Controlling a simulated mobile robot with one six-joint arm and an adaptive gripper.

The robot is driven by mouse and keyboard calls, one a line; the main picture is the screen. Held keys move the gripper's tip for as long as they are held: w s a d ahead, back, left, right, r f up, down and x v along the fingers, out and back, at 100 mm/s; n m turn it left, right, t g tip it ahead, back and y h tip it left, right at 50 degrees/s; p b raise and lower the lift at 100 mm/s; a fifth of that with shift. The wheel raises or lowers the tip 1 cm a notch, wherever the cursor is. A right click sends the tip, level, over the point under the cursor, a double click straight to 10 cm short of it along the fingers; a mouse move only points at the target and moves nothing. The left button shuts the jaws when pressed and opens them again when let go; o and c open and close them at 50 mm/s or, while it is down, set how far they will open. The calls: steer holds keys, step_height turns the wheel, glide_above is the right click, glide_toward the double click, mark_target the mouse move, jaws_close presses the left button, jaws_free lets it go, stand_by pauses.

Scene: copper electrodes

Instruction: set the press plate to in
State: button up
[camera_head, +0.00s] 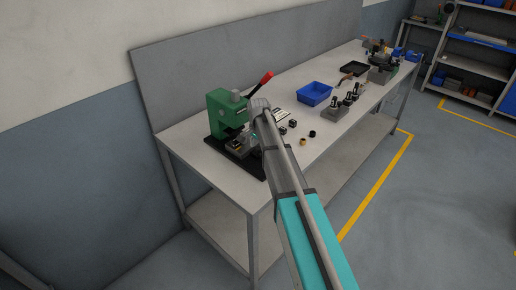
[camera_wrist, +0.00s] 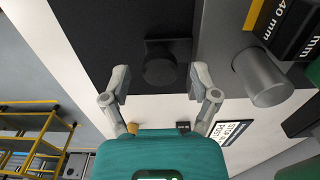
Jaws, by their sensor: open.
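The green press (camera_head: 222,112) with a red-tipped lever (camera_head: 266,78) stands on a black base (camera_head: 232,155) at the near left end of the bench. In the wrist view, a dark round knob on a square block (camera_wrist: 161,69) sits on the black base; it looks like part of the press plate, though I cannot be sure. My gripper (camera_wrist: 159,72) is open, with its fingers on either side of the knob; I cannot tell whether they touch it.
A grey cylinder (camera_wrist: 262,77) and a block marked 40 mm (camera_wrist: 290,28) are close to my right finger. A printed card (camera_wrist: 236,132) lies on the bench. A brass ring (camera_head: 303,142), small black pieces and a blue bin (camera_head: 314,94) are right of the press.

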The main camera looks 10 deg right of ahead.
mark_target(247, 146)
jaws_close()
steer(key=shift+w+a, duration=0.6)
steer(key=shift+w, duration=0.25)
steer(key=shift+w+a, duration=0.6)
steer(key=shift+w, duration=0.25)
jaws_free()
steer(key=shift+w+a, duration=0.1)
steer(key=shift+s, duration=0.25)
